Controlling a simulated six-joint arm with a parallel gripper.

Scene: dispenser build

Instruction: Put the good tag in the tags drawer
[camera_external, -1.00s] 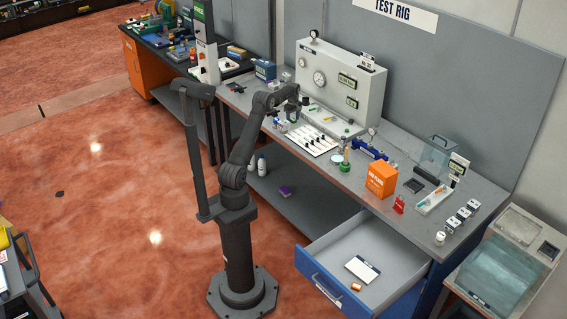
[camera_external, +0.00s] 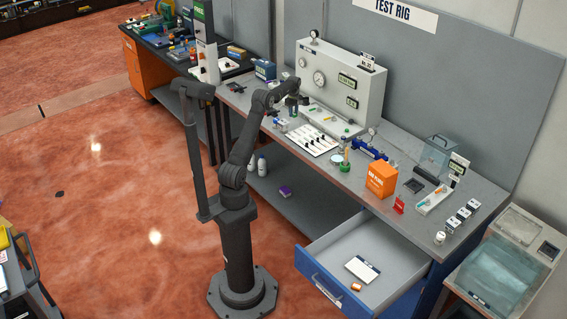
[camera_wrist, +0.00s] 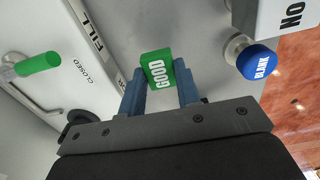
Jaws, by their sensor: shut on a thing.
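The good tag (camera_wrist: 158,70) is a green tag lettered GOOD in white. It sits between the two blue fingertips of my gripper (camera_wrist: 161,88) in the wrist view. My gripper is shut on it. An open drawer (camera_external: 325,245) with a blue front is at the bench's right end. A white card and a small orange-brown item lie in it. Its front label is too small to read.
The test rig panel (camera_external: 338,85) stands behind my gripper. A blue BLANK cap (camera_wrist: 257,62) and a green-handled valve (camera_wrist: 38,64) are close by. An orange box (camera_external: 381,180), a red tag-like item (camera_external: 399,205) and a clear box (camera_external: 437,153) stand on the bench toward the right.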

